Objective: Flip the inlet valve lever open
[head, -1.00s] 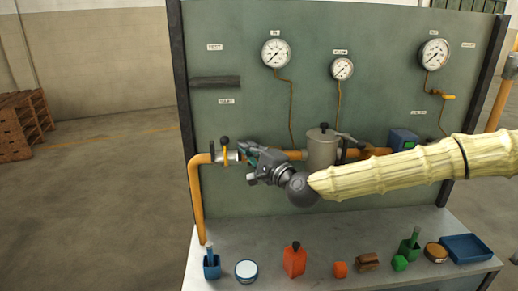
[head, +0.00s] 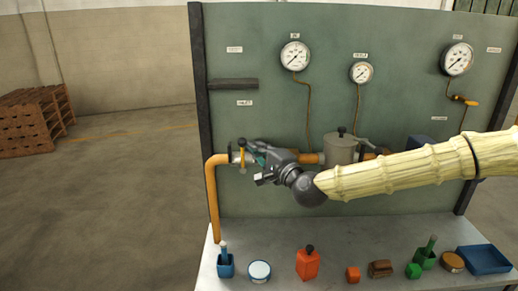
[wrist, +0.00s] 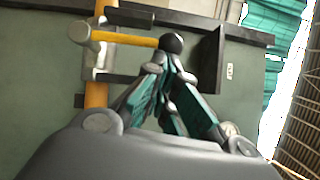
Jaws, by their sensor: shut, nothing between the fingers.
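The inlet valve lever (head: 242,157) is a yellow bar with a black ball knob, standing roughly upright from the orange pipe at the left of the panel. In the wrist view the lever (wrist: 125,39) lies across the pipe, its black knob (wrist: 172,43) just ahead of my fingertips. My gripper (head: 257,150), dark grey with teal fingers, is just right of the lever. In the wrist view my gripper (wrist: 173,68) is shut and empty, its tips close to the knob. I cannot tell whether they touch it. The valve body is partly hidden.
A grey pot (head: 341,150) stands along the pipe behind my arm. Gauges (head: 295,56) and a dark ledge (head: 233,84) are above. The bench (head: 290,240) below carries a red bottle (head: 307,264), a blue tray (head: 486,259) and several small items. Open floor lies left.

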